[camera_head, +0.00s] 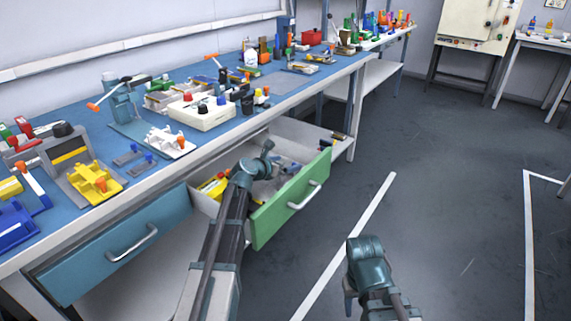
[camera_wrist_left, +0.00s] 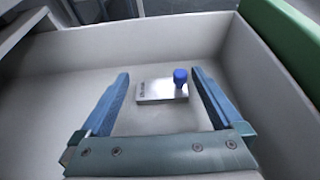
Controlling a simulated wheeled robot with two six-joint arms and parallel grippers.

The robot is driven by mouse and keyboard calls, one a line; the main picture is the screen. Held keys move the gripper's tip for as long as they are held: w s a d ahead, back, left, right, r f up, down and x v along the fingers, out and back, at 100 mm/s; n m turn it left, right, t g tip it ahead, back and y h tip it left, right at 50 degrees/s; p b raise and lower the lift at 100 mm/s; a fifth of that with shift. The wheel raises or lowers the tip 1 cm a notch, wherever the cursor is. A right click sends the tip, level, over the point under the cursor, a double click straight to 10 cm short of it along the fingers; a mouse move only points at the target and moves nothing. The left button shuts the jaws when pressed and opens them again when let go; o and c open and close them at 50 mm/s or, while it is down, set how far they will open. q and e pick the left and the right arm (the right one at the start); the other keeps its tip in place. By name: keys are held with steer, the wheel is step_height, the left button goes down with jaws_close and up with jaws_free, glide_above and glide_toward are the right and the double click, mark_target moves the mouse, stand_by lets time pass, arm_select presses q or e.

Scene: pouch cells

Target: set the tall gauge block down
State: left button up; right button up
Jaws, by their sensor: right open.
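In the left wrist view a silver metal block with dark marks and a blue knob (camera_wrist_left: 155,92) lies on the pale floor of a drawer. It looks like the gauge block, though I cannot tell its height. My left gripper (camera_wrist_left: 162,76) is open, with its two blue fingers on either side of the block and gaps between them and it. In the head view my left gripper (camera_head: 268,152) is over the open green-fronted drawer (camera_head: 292,206), and the block cannot be made out there. My right gripper (camera_head: 349,294) is open and empty, low over the floor.
The drawer's pale walls (camera_wrist_left: 268,75) and green front (camera_wrist_left: 285,25) surround my left gripper. Yellow and other small items (camera_head: 213,186) lie in the drawer. The blue workbench (camera_head: 270,82) above is crowded with fixtures. The floor at right is clear.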

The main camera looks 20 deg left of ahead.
arm_select(q)
steer(key=shift+r+p, duration=0.55)
steer(key=shift+r, duration=0.05)
steer(key=p+v, duration=0.4)
steer(key=v, duration=0.6)
steer(key=shift+s+a+r, duration=0.1)
steer(key=shift+s+r, duration=0.2)
steer(key=shift+s, duration=0.05)
steer(key=shift+s+a+r+p, duration=0.15)
steer(key=shift+s+a+p, duration=0.15)
steer(key=shift+s, duration=0.25)
